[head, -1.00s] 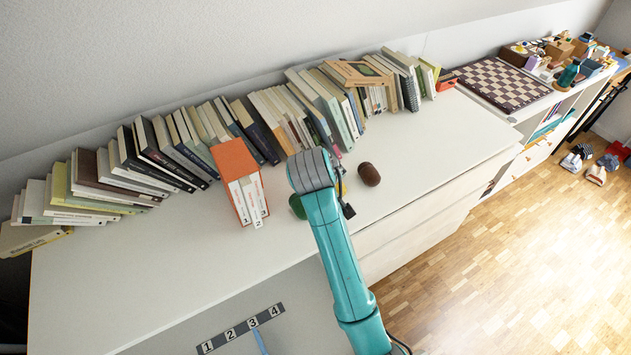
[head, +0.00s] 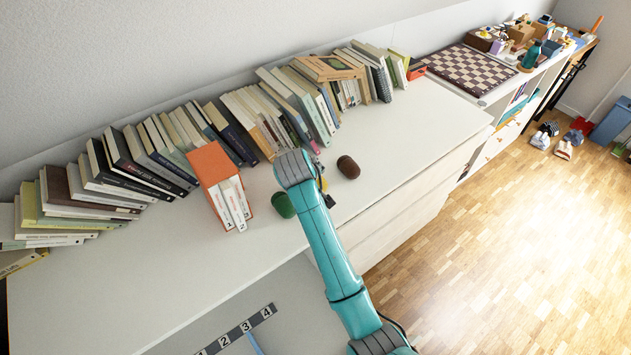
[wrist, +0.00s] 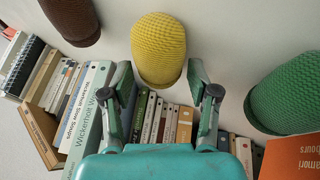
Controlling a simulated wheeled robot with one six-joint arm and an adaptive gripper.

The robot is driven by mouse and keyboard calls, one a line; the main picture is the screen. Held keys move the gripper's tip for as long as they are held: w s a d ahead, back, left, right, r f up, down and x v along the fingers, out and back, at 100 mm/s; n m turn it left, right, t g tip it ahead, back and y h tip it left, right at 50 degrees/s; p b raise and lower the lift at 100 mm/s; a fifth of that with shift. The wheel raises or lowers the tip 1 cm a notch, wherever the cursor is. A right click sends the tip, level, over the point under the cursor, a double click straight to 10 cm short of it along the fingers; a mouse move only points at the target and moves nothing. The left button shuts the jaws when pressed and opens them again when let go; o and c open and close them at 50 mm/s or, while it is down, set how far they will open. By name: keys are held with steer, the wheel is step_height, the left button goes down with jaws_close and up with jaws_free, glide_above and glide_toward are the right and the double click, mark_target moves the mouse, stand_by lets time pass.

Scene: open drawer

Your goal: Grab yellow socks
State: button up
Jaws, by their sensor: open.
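The yellow socks, a rolled knitted bundle (wrist: 158,48), are at the upper middle of the wrist view. My gripper (wrist: 160,78) is open, with one finger on each side of the bundle's near end. I cannot tell whether the fingers touch it. In the head view, my arm hides most of the yellow bundle and the gripper above the white cabinet top. A green bundle (wrist: 288,97) is at the right of the wrist view and left of my arm in the head view (head: 284,205). A brown bundle (wrist: 70,20) lies on the other side (head: 348,167).
A row of books (head: 170,150) lines the wall behind. An orange box with white volumes (head: 207,165) stands left of the green bundle. A chessboard (head: 470,70) lies far right. The white cabinet top (head: 420,130) is clear right of the brown bundle.

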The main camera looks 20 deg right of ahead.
steer(key=shift+w+d+f, duration=0.1)
steer(key=shift+w+f, duration=0.1)
steer(key=shift+f, duration=0.1)
steer(key=shift+c, duration=0.3)
steer(key=c, duration=0.9)
steer(key=shift+o, duration=0.2)
